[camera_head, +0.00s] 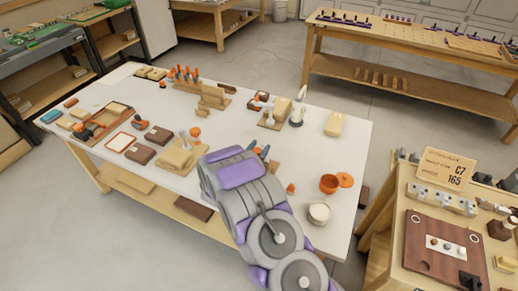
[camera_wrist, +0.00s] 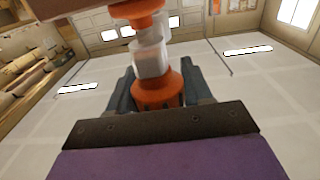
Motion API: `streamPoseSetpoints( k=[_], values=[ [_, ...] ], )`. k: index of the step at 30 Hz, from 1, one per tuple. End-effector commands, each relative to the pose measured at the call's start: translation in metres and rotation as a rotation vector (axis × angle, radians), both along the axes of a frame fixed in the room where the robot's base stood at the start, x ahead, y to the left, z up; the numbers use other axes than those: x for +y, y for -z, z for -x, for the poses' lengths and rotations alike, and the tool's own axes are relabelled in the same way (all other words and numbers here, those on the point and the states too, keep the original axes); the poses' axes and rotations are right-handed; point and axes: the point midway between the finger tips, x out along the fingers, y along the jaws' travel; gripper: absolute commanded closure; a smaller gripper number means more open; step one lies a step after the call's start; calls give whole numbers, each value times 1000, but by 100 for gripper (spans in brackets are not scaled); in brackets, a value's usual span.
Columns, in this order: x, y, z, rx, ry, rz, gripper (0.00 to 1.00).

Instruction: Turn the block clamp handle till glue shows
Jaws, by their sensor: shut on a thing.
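In the wrist view my gripper (camera_wrist: 158,92) has its two dark blue-grey fingers closed around a ribbed orange handle (camera_wrist: 160,95). A clear or pale section (camera_wrist: 151,58) rises from the handle to another orange part (camera_wrist: 137,10) at the top edge. A brown surface cuts the top left corner there. In the head view my gripper (camera_head: 262,151) shows only as small blue tips beyond my grey and purple arm, over the white bench. The arm hides most of the handle and what it joins. I see no glue that I can make out.
The white bench (camera_head: 345,140) holds wooden blocks (camera_head: 212,97), a row of orange-handled tools (camera_head: 185,73), an orange pot (camera_head: 329,184) and a white bowl (camera_head: 319,213). A second bench with a sign (camera_head: 446,168) stands close on the right.

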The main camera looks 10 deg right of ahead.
Motion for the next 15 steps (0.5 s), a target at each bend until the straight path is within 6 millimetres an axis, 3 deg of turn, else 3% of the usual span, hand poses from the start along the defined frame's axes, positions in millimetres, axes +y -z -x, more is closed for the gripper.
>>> streamPoseSetpoints(
  k=[5,6,11,15],
  values=[
    [1,0,-1,0,-4,0,81],
    [1,0,-1,0,-4,0,47],
    [1,0,0,0,-2,0,31],
    [0,0,0,0,-1,0,29]
  ],
)
